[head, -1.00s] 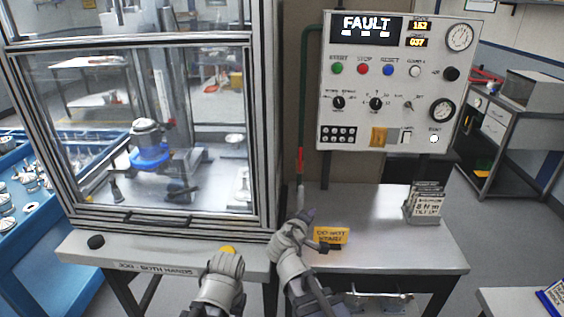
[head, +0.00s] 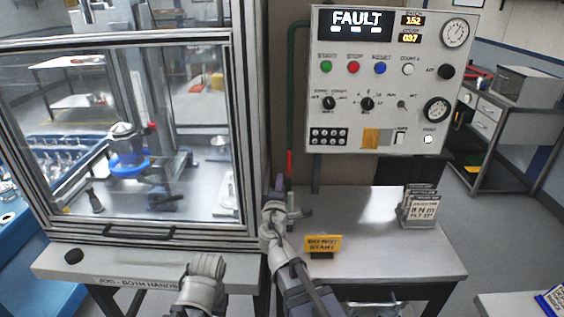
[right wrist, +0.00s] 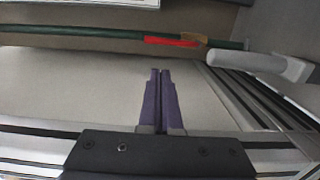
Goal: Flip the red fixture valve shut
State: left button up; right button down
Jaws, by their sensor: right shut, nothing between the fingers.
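The red valve handle (head: 289,164) is on the green vertical pipe (head: 291,95) between the glazed enclosure and the control panel. It lies along the pipe and also shows in the right wrist view (right wrist: 172,42), beside a brassy fitting (right wrist: 195,38). My right gripper (head: 291,201) is just below the handle in the head view, apart from it. In the right wrist view its purple fingers (right wrist: 161,75) are together and empty, short of the handle.
The control panel (head: 425,85) reads FAULT. A yellow DO NOT START sign (head: 322,243) and a card holder (head: 420,207) stand on the side bench (head: 380,260). The enclosure frame (head: 256,150) is close left of the pipe. A pale grey cylinder (right wrist: 260,64) lies beside the pipe in the wrist view.

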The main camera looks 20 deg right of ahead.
aim_at(289, 165)
jog(key=x, duration=0.9)
jog(key=shift+w, duration=0.4)
jog(key=shift+d+r, duration=0.1)
jog(key=shift+d, duration=0.1)
jog(key=shift+s+d+m, duration=0.1)
jog(key=shift+d+m, duration=0.1)
jog(key=shift+m, duration=0.2)
